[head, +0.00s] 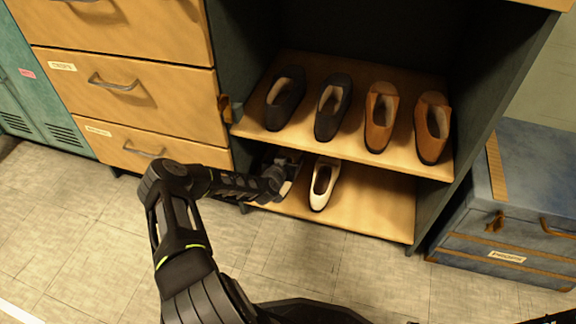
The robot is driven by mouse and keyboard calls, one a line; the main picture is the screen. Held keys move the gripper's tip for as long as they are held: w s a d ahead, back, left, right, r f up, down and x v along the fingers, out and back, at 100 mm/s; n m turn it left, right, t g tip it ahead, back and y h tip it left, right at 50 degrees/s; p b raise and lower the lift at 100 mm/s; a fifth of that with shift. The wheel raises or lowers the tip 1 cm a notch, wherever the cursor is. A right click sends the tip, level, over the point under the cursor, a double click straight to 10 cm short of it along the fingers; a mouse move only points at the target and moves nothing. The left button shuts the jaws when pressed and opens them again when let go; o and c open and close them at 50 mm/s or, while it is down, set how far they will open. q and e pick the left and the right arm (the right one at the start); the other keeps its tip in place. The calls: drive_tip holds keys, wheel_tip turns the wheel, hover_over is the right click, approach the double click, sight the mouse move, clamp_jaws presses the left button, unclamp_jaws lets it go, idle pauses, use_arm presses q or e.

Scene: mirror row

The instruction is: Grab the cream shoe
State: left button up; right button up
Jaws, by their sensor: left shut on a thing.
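A cream shoe (323,185) with a dark sole stands on the lower shelf (375,205), toe toward the front edge. My left gripper (285,175) reaches into the left end of the lower shelf, just left of this shoe and apart from it. The gripper is shut on a pale thing (286,188) that looks like a second cream shoe. My gripper and wrist hide most of it, so its shape and whether it touches the shelf cannot be told. My right gripper is not in view.
The upper shelf (300,135) above my gripper holds two dark shoes (333,105) and two brown shoes (381,115). A wooden drawer unit (130,90) stands left, a blue trunk (510,225) right. The lower shelf is clear right of the cream shoe.

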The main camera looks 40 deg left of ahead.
use_arm(q)
drive_tip(key=shift+c, duration=1.2)
drive_tip(key=shift+r, duration=0.2)
wheel_tip(320, 180, up, 10)
drive_tip(key=p, duration=0.5)
drive_tip(key=shift+f, duration=0.15)
